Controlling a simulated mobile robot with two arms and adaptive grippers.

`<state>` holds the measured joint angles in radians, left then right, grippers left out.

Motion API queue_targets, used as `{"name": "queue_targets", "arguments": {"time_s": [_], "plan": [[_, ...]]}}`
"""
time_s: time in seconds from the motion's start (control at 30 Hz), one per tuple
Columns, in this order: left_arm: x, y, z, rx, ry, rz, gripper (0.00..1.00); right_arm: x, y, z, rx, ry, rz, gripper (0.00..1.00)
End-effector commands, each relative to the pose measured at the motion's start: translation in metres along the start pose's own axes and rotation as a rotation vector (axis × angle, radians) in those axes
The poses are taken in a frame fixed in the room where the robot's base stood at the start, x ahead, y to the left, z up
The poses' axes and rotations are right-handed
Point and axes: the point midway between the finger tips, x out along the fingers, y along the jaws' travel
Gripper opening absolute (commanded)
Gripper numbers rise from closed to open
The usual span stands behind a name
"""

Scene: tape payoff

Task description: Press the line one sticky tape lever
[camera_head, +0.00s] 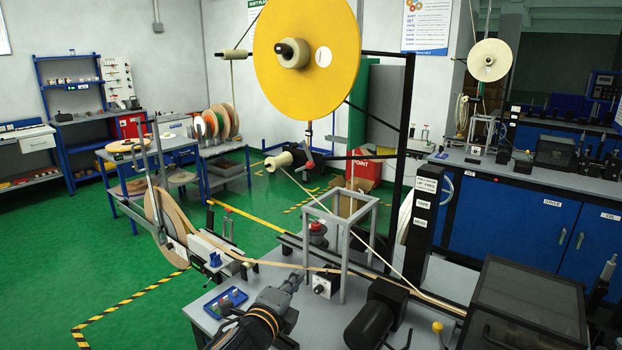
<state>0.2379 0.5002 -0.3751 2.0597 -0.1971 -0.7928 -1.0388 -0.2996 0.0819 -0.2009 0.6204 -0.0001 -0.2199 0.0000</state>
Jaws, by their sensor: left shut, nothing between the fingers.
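A large yellow tape reel (335,75) hangs upright at the top middle. A pale tape line (345,225) runs down across the bench from a small spool (279,161). A dark arm with a red knob (309,165) hangs below the reel. A lever with a yellow knob (437,327) stands at the front right of the bench. I cannot tell which of these is the line one lever. My right gripper is not in view.
A grey square frame (345,202) stands behind the gripper. A black motor (375,317) and a dark lidded box (528,305) stand to its right. A blue panel with buttons (226,302) lies to its left. A label post (422,215) rises at the right.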

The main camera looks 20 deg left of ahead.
Motion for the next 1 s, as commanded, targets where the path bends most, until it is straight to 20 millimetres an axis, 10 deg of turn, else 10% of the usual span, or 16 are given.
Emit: {"name": "queue_targets", "arguments": {"time_s": [0.1, 0.3, 1.0], "plan": [[0.019, -0.066, 0.016, 0.277, -0.011, -0.17, 0.0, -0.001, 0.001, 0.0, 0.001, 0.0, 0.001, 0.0], [0.028, -0.121, 0.026, 0.539, -0.04, -0.313, 0.0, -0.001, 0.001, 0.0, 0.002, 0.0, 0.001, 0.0], [0.06, -0.14, 0.026, 0.566, -0.046, -0.328, 0.0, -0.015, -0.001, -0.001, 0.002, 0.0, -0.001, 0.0]]}}
